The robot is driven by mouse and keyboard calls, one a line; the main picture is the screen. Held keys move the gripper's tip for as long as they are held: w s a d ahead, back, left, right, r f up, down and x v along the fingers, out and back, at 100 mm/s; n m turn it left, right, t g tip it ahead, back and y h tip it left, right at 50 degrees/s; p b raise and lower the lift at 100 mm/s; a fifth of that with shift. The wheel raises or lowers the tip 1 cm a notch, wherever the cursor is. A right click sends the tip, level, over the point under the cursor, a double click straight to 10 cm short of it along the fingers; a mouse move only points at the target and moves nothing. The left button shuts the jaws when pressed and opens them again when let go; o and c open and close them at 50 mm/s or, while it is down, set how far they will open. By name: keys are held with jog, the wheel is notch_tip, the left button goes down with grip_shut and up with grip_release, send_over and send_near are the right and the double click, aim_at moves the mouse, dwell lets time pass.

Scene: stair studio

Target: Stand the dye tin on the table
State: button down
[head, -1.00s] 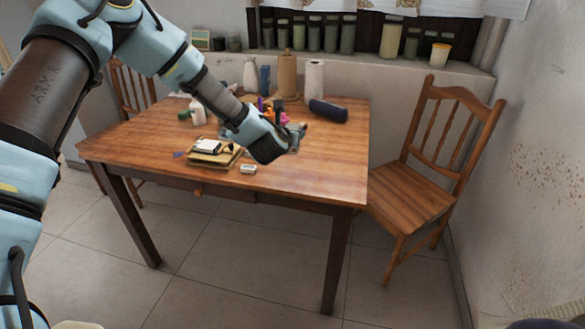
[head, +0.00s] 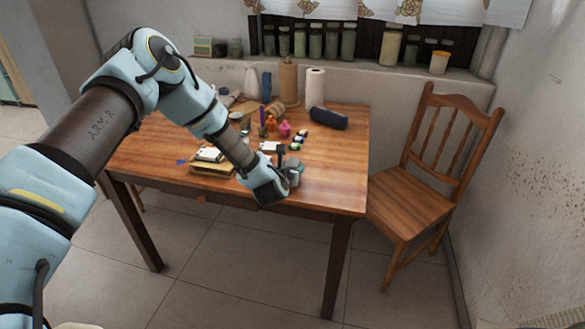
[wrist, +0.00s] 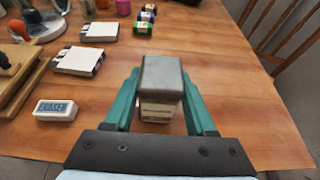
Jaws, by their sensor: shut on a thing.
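My gripper (head: 291,170) is over the front part of the wooden table (head: 334,180), right of its middle. In the wrist view its two teal fingers (wrist: 160,100) are shut on the dye tin (wrist: 162,74), a small block-like thing with a dark grey top and a pale, banded side below. The tin looks roughly upright between the fingers. Its lower part is hidden, and I cannot tell whether it touches the tabletop. In the head view I cannot clearly separate the tin from the fingers.
An eraser (wrist: 56,110), white-topped boxes (wrist: 77,60) and a wooden stack (wrist: 14,78) lie left of the tin. A dark blue cylinder (head: 328,119) and a paper roll (head: 315,88) are farther back. The table's right front is clear.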

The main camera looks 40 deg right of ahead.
jog(key=shift+c, duration=1.1)
grip_release()
jog(key=shift+r, duration=0.2)
jog(key=b+v, duration=0.3)
jog(key=v, duration=0.9)
jog(key=shift+f, duration=0.25)
jog(key=shift+w, duration=0.1)
